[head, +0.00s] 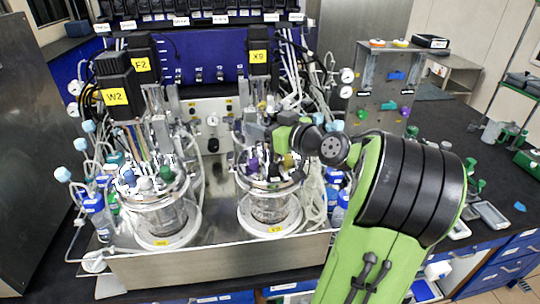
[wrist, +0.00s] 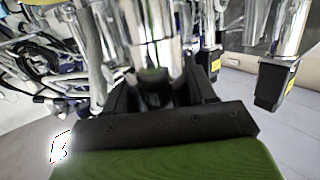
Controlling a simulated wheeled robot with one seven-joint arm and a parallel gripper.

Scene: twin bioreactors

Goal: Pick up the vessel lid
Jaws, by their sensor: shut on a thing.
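Two glass vessels stand side by side on the metal bench unit. The right vessel (head: 270,208) carries a metal lid (head: 268,183) crowded with ports, tubes and fittings. The left vessel (head: 160,215) has a similar crowded top (head: 150,185). In the head view my gripper (head: 266,146) reaches in from the right above the right vessel, partly hidden among the fittings. In the wrist view my gripper (wrist: 160,92) is shut on a shiny upright metal fitting (wrist: 150,45), seemingly part of the right vessel's lid. Whether the lid sits on its glass or is raised, I cannot tell.
Tubes and cables crowd around both vessels. Blue-capped bottles (head: 97,212) stand at the left. Dark motor boxes with yellow labels (head: 115,97) rise behind the left vessel. A metal box with coloured knobs (head: 385,85) stands at the back right.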

